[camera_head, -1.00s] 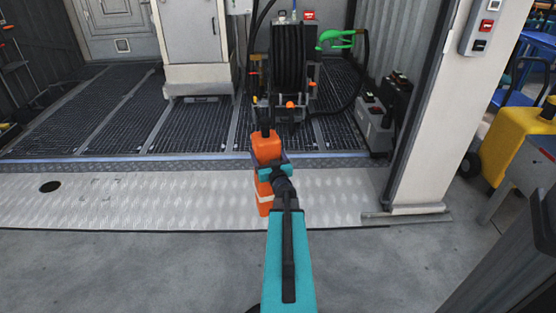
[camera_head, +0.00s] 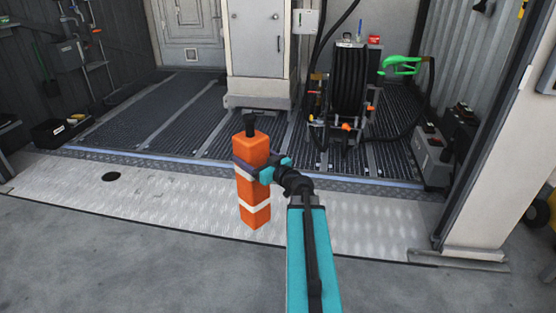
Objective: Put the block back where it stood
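The block (camera_head: 253,184) is a tall orange post with white bands and a black top piece. It stands out upright, slightly tilted in the picture, over the pale metal ramp plate. My gripper (camera_head: 248,170) is at its upper half, with a dark finger across its front face, and appears closed around it. The far finger is hidden behind the block. I cannot tell for sure whether the block's foot touches the plate.
A dark round hole (camera_head: 112,177) is in the metal plate (camera_head: 170,197) at left. A hose reel (camera_head: 350,85) with a green nozzle (camera_head: 400,66) stands behind on the grating. A white cabinet (camera_head: 258,50) is at the back. A pale post (camera_head: 490,170) bounds the right.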

